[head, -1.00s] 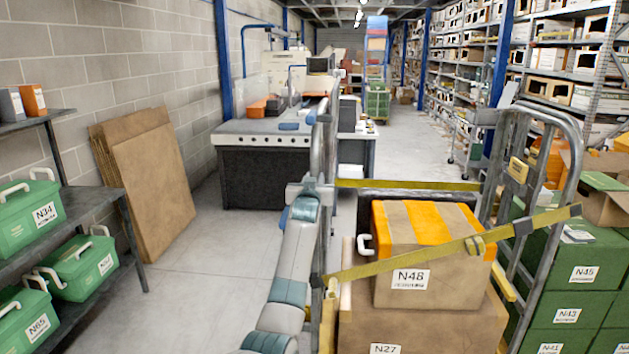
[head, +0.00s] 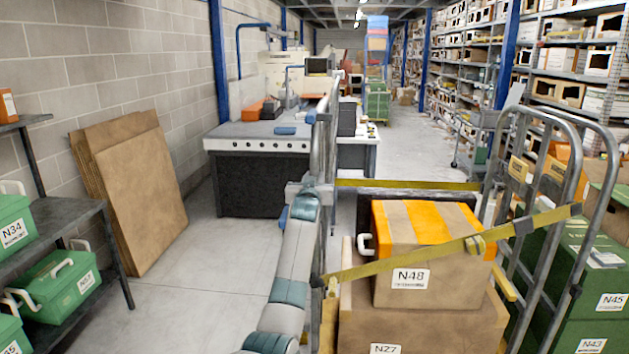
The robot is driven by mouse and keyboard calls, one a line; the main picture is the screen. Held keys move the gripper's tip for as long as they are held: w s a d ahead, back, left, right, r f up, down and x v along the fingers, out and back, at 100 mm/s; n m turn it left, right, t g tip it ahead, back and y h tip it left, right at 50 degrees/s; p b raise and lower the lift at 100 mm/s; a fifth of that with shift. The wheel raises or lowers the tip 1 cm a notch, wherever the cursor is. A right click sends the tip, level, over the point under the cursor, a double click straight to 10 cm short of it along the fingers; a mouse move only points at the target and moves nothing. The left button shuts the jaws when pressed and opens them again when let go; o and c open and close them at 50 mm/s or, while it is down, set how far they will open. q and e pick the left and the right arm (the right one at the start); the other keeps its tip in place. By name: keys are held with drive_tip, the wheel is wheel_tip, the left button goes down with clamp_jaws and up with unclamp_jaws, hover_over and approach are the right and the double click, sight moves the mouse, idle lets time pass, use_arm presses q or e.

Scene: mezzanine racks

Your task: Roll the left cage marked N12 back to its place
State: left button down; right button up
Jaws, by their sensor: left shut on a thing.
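A roll cage with grey tube sides (head: 331,130) stands right in front of me. It carries a carton marked N48 (head: 425,255) with orange tape, on top of a larger carton marked N27 (head: 450,328). Yellow straps (head: 400,258) cross the cage. No N12 mark is readable on it. My left gripper (head: 308,188) is shut on the upright of the cage's left side. The fingertips are partly hidden by the wrist and the tube. My right gripper is not in view.
A left rack holds green boxes (head: 60,285). Flat cardboard (head: 135,190) leans on the wall. A dark workbench (head: 262,180) stands ahead. Green crates (head: 600,262) and another tube hoop (head: 609,165) are close at right. A trolley (head: 478,140) stands farther up the open aisle (head: 410,135).

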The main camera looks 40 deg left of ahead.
use_arm(q)
drive_tip(key=shift+w+f, duration=0.2)
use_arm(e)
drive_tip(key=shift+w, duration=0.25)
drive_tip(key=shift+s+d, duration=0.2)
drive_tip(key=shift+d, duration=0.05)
use_arm(q)
drive_tip(key=c, duration=1.8)
unclamp_jaws()
drive_tip(key=shift+s+r, duration=0.1)
drive_tip(key=shift+o, duration=0.2)
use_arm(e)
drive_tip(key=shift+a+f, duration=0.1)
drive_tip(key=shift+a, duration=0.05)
use_arm(q)
drive_tip(key=b+v, duration=0.4)
drive_tip(key=v, duration=1.3)
drive_tip(key=shift+s, duration=0.2)
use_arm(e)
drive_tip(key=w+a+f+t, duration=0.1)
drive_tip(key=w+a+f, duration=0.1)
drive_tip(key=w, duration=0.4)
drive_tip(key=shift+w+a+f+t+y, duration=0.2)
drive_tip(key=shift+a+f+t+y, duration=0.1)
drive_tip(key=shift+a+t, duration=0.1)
